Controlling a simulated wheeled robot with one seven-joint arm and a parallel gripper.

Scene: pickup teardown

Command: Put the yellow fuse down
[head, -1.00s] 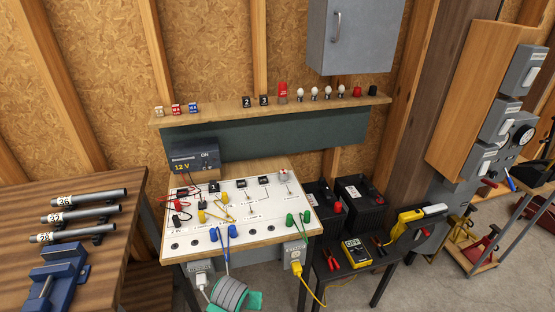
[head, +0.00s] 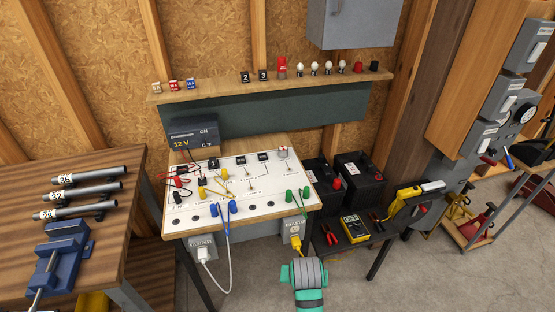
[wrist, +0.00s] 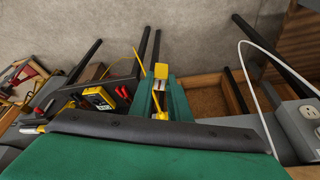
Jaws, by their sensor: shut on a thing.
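My gripper shows in the wrist view (wrist: 160,82) as two green fingers shut on the yellow fuse (wrist: 161,71), a small yellow piece with a pale part. Another yellow bit shows nearer the palm, and I cannot tell if it belongs to the fuse. In the head view, my green and grey gripper end (head: 304,275) hangs low in front of the test bench, right of its middle; the fuse is hidden there. The white test board (head: 260,208) carries black blocks and red, yellow, blue and green plugs.
A wooden bench (head: 95,215) with a blue vise (head: 60,258) and pipes stands left. A shelf (head: 215,92) holds small parts. Floor at lower right is clear.

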